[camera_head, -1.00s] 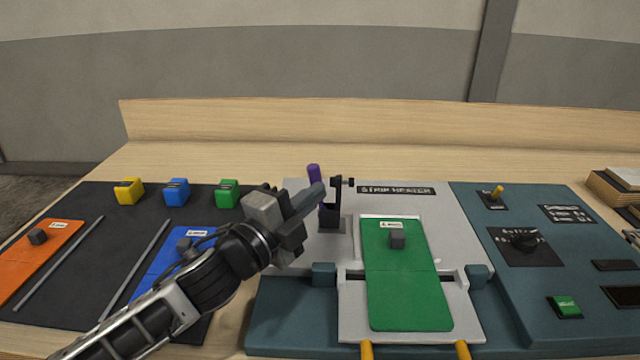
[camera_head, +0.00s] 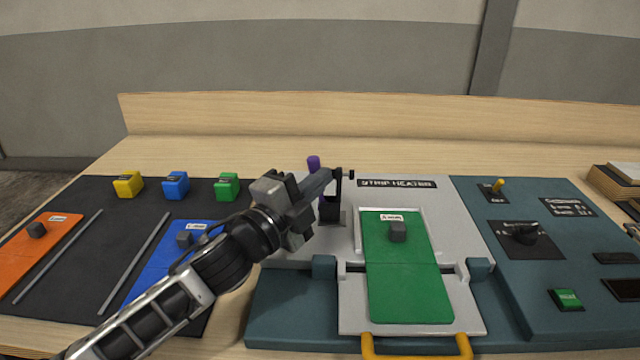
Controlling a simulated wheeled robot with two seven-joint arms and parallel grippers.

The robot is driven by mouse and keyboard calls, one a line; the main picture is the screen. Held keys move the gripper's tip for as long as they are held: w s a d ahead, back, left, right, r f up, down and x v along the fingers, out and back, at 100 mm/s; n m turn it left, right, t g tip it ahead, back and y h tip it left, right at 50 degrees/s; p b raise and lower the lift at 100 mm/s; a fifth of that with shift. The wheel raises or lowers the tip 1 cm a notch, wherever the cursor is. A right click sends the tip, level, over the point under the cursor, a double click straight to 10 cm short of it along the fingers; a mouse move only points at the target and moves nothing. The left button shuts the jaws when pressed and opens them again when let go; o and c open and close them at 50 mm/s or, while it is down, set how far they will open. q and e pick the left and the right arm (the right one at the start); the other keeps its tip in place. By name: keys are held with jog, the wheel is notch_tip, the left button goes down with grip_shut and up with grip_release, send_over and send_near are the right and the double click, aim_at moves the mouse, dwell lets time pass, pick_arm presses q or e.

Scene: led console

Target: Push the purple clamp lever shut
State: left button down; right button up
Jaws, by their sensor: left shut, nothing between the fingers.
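The purple clamp lever (camera_head: 314,162) stands upright on a black clamp (camera_head: 333,214) at the back left of the grey strip heater plate (camera_head: 290,255). My left gripper (camera_head: 322,182) is shut and empty. Its fingers lie across the front of the lever and hide its middle part. I cannot tell whether they touch it. My right gripper is not in view.
A green panel with a dark knob (camera_head: 398,232) lies on the heater, with a yellow handle (camera_head: 416,356) in front. A teal control panel (camera_head: 470,215) is at right. Yellow (camera_head: 128,184), blue (camera_head: 176,185) and green (camera_head: 227,186) blocks stand on the dark mat at left.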

pick_arm(q)
jog(key=shift+a+f+n+t+b, duration=0.1)
jog(key=shift+a+n+t+b, duration=0.2)
jog(key=shift+n+b, duration=0.1)
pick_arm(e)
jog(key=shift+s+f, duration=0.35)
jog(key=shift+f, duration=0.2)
pick_arm(q)
jog(key=shift+a, duration=0.25)
jog(key=shift+a+f, duration=0.25)
jog(key=shift+a, duration=0.35)
jog(key=shift+a+f, duration=0.45)
jog(key=shift+a, duration=0.25)
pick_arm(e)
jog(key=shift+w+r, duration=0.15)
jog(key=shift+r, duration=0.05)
pick_arm(q)
jog(key=shift+a+f, duration=0.1)
jog(key=shift+f, duration=0.05)
jog(key=shift+s, duration=0.1)
